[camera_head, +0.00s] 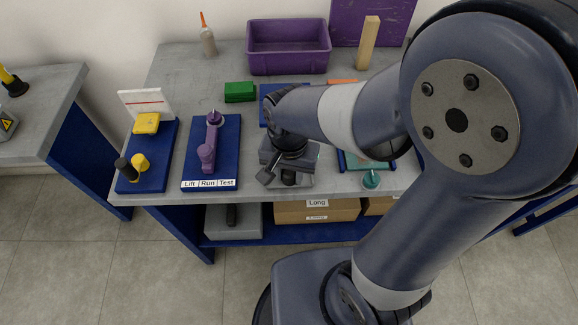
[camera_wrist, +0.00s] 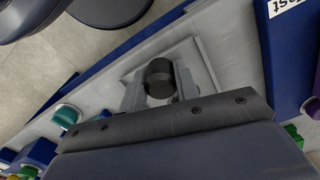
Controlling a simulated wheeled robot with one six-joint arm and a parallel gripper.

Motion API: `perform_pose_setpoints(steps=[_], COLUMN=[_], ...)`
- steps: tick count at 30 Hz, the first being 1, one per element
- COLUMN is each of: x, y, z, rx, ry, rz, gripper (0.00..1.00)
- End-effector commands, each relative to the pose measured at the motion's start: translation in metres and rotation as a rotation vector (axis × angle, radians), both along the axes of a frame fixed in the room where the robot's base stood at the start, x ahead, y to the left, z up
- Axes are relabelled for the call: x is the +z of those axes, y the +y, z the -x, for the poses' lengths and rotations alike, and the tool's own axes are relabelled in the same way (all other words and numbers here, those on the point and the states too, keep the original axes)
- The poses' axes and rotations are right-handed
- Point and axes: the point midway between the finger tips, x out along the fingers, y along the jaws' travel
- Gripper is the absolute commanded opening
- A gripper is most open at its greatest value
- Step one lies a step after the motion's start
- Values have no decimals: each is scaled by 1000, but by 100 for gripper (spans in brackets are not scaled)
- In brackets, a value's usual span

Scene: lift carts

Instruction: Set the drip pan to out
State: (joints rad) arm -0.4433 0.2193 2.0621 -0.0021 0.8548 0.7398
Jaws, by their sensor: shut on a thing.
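A pale grey tray-like piece (camera_head: 303,179) with a black knob lies at the front middle of the bench; I take it for the drip pan. In the wrist view its flat grey surface (camera_wrist: 203,65) surrounds the black knob (camera_wrist: 159,79). My gripper (camera_wrist: 160,88) is shut on this knob, one finger on each side. In the head view my gripper (camera_head: 283,175) points down at the bench's front edge. My wrist hides much of the tray and what lies behind it, so how far it is slid out is unclear.
Left of my gripper is a blue board with a purple lever (camera_head: 212,140) labelled Lift, Run, Test. Farther left is a yellow-handled fixture (camera_head: 146,124). Close right is a teal slide with a knob (camera_head: 371,179). A purple bin (camera_head: 288,48) stands behind. Floor in front is open.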

Motion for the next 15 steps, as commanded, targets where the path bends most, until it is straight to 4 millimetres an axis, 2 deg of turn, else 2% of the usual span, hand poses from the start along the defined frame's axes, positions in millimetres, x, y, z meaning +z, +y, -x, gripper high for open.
perform_pose_setpoints(steps=[2,3,10,15], x=[0,-1,-1,-1], y=[0,0,0,0], z=[3,3,2,2], rx=[-2,-2,-1,-1], ry=[11,11,8,7], rz=[1,1,1,1], gripper=[0,33,52,52])
